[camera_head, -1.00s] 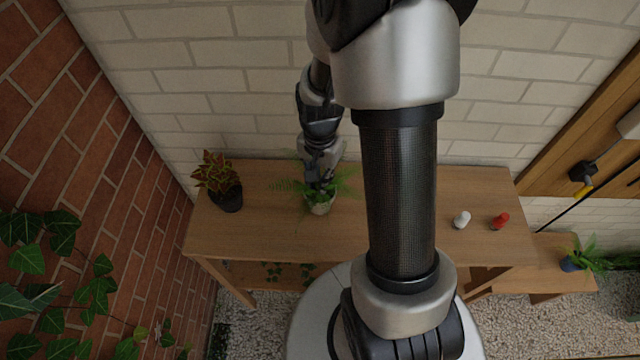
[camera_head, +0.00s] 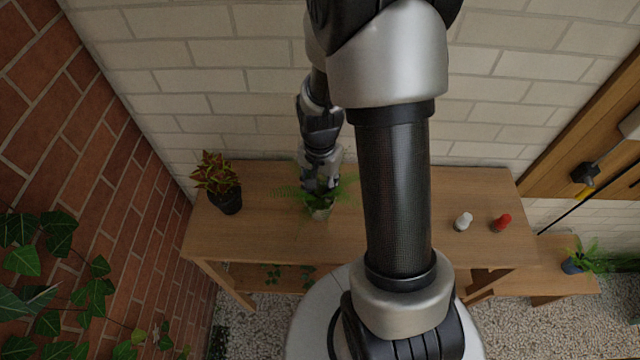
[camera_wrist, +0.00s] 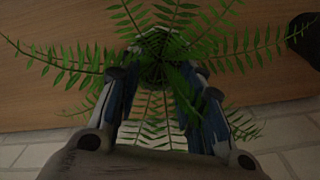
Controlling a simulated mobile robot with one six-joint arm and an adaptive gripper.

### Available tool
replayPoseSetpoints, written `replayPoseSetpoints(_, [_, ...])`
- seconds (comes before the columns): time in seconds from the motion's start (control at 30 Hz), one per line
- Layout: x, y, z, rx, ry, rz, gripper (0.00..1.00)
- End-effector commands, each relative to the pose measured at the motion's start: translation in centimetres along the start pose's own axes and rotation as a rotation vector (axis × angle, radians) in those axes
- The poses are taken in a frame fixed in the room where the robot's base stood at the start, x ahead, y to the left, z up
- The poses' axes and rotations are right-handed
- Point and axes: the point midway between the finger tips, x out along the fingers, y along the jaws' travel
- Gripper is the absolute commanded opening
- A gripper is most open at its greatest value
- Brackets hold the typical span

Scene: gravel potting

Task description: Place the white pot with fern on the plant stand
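The white pot (camera_head: 320,213) with a green fern (camera_head: 345,190) stands on the wooden table, left of its middle. My gripper (camera_head: 320,186) is above it, pointing down with its fingers among the fronds. In the wrist view my gripper (camera_wrist: 158,72) has its two fingers spread apart, one on each side of the fern's crown. Fronds (camera_wrist: 70,65) spread out past both fingers. The pot itself is mostly hidden by the leaves in that view, so contact with it cannot be seen. I cannot tell for sure which piece of furniture is the plant stand.
A dark pot with a red-green plant (camera_head: 228,198) stands to the left on the table (camera_head: 270,235). A white bottle (camera_head: 463,222) and a red one (camera_head: 502,223) are to the right. A lower wooden bench (camera_head: 545,280) holds a fern in a blue pot (camera_head: 572,266).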

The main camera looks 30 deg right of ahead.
Motion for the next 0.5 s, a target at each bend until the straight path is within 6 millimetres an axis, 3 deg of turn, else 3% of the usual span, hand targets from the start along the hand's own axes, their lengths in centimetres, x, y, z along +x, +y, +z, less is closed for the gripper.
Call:
replayPoseSetpoints(0.27, [-0.9, 0.0, -0.1, 0.0, 0.002, -0.001, 0.35])
replayPoseSetpoints(0.5, [-5.8, -0.1, -0.1, 0.0, 0.004, -0.004, 0.35])
